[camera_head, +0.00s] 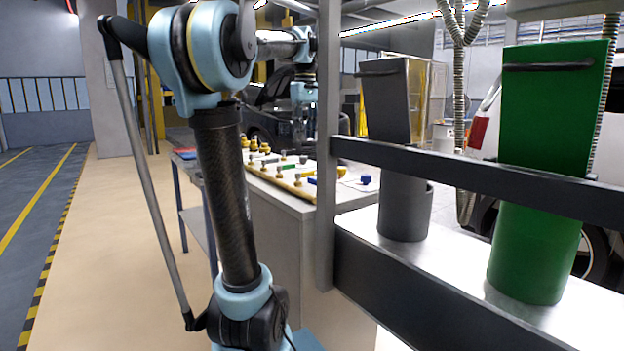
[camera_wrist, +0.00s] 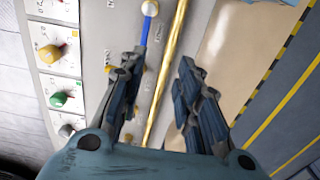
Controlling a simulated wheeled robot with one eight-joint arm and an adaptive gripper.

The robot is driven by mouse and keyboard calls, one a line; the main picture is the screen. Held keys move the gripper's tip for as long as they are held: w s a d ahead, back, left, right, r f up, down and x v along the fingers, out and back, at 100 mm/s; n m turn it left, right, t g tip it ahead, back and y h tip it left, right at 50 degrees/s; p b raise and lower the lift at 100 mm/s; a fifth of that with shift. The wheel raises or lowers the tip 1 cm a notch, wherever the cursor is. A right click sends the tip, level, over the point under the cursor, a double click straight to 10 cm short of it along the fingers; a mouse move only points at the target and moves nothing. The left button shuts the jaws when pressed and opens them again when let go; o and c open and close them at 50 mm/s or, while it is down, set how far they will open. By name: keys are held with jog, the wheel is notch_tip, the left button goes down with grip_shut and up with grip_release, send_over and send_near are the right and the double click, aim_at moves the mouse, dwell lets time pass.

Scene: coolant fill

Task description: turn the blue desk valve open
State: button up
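The blue desk valve shows in the wrist view as a thin blue lever (camera_wrist: 144,34) below a pale round knob, on a light labelled panel (camera_wrist: 100,30). My gripper (camera_wrist: 160,72) is open, with one dark finger on each side of an empty gap. Its left finger is close to the lever's lower end; I cannot tell whether they touch. In the head view my gripper (camera_head: 300,132) hangs above the desk (camera_head: 290,205), and its fingers are too small to read. A small blue handle (camera_head: 312,181) shows near the desk's front edge; I cannot tell whether it is the same valve.
A brass rail (camera_wrist: 167,70) runs beside the lever. Yellow (camera_wrist: 50,53) and green (camera_wrist: 58,100) knobs sit at the left. In the head view a dark frame (camera_head: 470,170) with grey (camera_head: 405,212) and green (camera_head: 535,250) containers stands at the right. The floor at left is clear.

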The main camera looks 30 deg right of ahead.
aim_at(314, 179)
jog(key=d+f, duration=0.1)
jog(key=f, duration=0.4)
jog(key=d+f, duration=0.1)
jog(key=f, duration=0.4)
jog(key=d+f, duration=0.1)
jog(key=f, duration=0.4)
jog(key=shift+s+d+f, duration=0.1)
jog(key=shift+s+f, duration=0.15)
jog(key=shift+f, duration=0.1)
grip_shut()
